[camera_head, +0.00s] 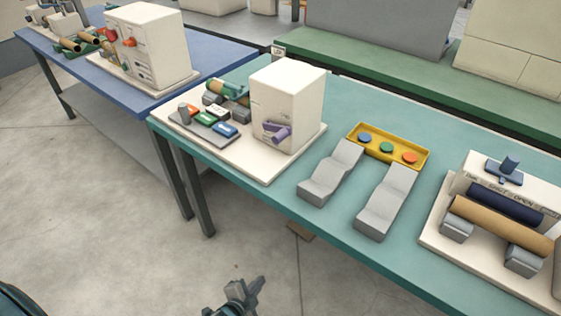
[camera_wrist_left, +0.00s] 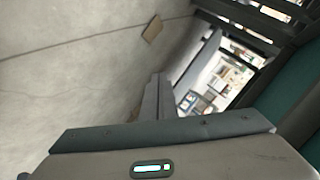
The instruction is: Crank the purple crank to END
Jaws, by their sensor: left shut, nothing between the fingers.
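The purple crank (camera_head: 276,132) is on the front face of a white box-shaped machine (camera_head: 288,95) on the teal table (camera_head: 330,240). It shows small, and I cannot read any END mark near it. My left gripper (camera_head: 246,290) is low in the head view, over the floor in front of the table and well apart from the crank. Its fingers (camera_wrist_left: 158,98) are shut with nothing between them in the left wrist view. The crank does not show clearly in the left wrist view. My right gripper is not in view.
Colored blocks (camera_head: 210,118) sit on the machine's white base. Grey stepped cradles (camera_head: 332,174) and a yellow tray (camera_head: 388,146) with colored discs stand to its right. A roller machine (camera_head: 500,215) is at the far right. A blue table (camera_head: 190,72) holds another white machine. Open floor lies in front.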

